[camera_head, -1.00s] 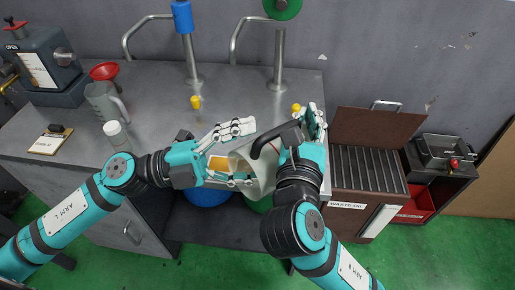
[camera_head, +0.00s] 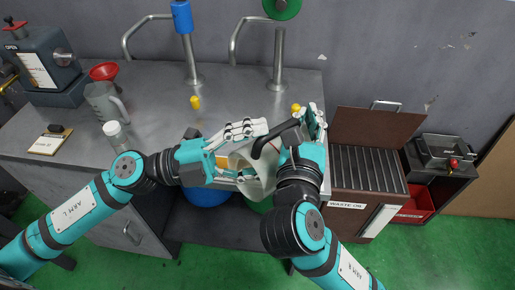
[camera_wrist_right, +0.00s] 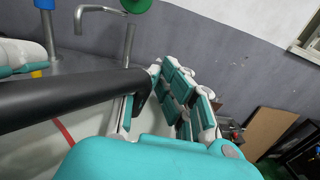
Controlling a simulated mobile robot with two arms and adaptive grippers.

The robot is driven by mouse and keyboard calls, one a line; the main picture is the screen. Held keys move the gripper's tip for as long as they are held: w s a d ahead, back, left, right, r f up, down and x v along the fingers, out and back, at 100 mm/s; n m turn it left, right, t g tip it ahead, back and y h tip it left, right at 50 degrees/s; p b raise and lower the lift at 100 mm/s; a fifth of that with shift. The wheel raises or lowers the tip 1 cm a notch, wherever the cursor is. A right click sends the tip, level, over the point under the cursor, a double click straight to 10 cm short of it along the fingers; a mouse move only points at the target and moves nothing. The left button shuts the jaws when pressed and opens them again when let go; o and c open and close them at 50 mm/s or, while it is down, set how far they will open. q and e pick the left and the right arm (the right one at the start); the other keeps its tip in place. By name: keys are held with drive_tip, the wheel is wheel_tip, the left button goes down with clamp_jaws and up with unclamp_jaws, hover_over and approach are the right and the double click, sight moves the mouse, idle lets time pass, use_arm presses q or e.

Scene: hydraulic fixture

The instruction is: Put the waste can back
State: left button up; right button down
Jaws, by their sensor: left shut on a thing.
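The waste can looks like the pale can (camera_head: 266,178) with a black handle (camera_head: 272,137), tilted at the front edge of the bench. My left gripper (camera_head: 252,152) is shut on the can from the left, one finger above and one below. My right gripper (camera_head: 316,122) is at the can's right side, by the handle. In the right wrist view the black handle (camera_wrist_right: 60,98) runs up to the right gripper's fingers (camera_wrist_right: 163,78). The handle's contact with them is partly hidden. My right arm covers part of the can.
A waste oil unit with a slatted top (camera_head: 368,170) and raised lid stands right of the bench. Blue (camera_head: 206,194) and green (camera_head: 258,205) containers are under the bench.

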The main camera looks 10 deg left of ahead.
drive_tip(key=c, duration=1.6)
unclamp_jaws()
drive_tip(key=shift+a, duration=0.15)
drive_tip(key=shift+o, duration=0.2)
drive_tip(key=shift+s, duration=0.1)
